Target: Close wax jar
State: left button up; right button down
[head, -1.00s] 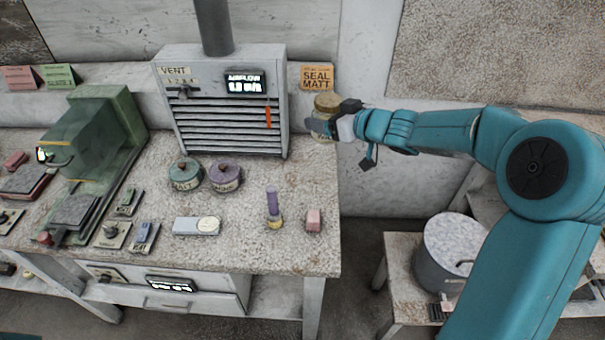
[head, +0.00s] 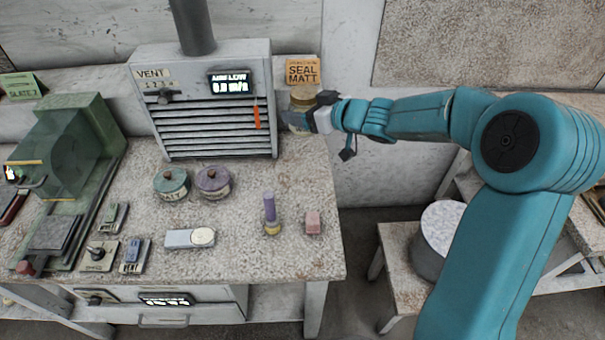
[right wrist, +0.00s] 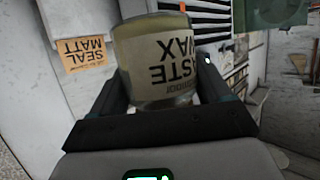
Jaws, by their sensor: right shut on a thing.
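The wax jar (head: 304,97) is at the back right of the bench, just right of the vent box, with an ochre top in the head view. My right gripper (head: 299,121) reaches it from the right and is shut on it. In the right wrist view the jar (right wrist: 165,55) sits between the two fingers, its glassy side and a pale "PASTE WAX" label facing the camera. Part of it is hidden behind the gripper body. I cannot tell whether its lid is seated. My left gripper is not in view.
The vent box (head: 207,105) stands close left of the jar, and an orange "SEAL MATT" card (head: 302,71) behind it. Green (head: 171,184) and purple (head: 213,181) lidded pots, a purple-handled tool (head: 270,212) and a pink block (head: 313,222) stand nearer. The bench between is clear.

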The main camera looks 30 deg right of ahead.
notch_tip(320, 180, down, 14)
jog(key=b, duration=0.3)
jog(key=shift+f, duration=0.1)
